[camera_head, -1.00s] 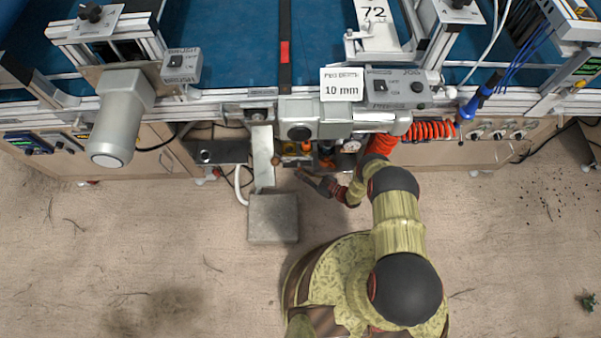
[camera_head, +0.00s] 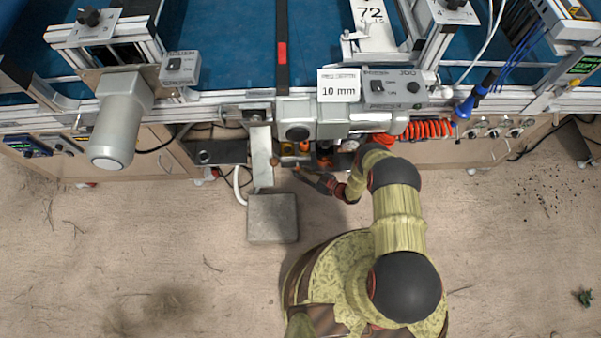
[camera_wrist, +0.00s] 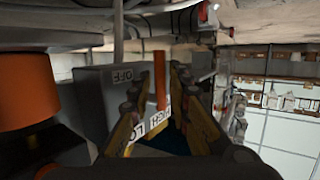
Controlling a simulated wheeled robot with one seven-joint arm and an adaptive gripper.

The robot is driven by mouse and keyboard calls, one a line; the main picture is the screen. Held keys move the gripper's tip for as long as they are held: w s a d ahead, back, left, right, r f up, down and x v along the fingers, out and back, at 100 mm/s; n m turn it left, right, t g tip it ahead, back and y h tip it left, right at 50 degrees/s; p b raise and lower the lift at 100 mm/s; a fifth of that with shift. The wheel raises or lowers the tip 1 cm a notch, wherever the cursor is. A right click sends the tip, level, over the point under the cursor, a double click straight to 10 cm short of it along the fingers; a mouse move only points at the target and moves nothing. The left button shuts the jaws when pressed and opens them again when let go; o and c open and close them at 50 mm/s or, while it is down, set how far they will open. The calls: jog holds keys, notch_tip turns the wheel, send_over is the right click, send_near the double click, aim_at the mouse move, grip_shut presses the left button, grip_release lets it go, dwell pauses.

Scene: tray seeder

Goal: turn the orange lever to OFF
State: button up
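The orange lever (camera_wrist: 160,75) shows in the wrist view as an upright bar in front of a grey box (camera_wrist: 92,90). The box has an OFF label (camera_wrist: 122,76) to the left of the lever, and HIGH and LOW lettering (camera_wrist: 157,119) by the lever's lower end. My gripper (camera_wrist: 154,92) is open, with one finger on each side of the lever in the picture. I cannot tell whether either finger touches it. In the head view my gripper (camera_head: 312,178) is low at the machine's front edge, and the lever cannot be made out for certain there.
A large orange and black cylinder (camera_wrist: 30,88) stands close at the left in the wrist view. The machine's frame overhangs the space. A grey block (camera_head: 272,218) stands on the floor left of my arm. Open floor lies in front.

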jog(key=v, duration=1.2)
jog(key=shift+d, duration=0.1)
dwell(0.4)
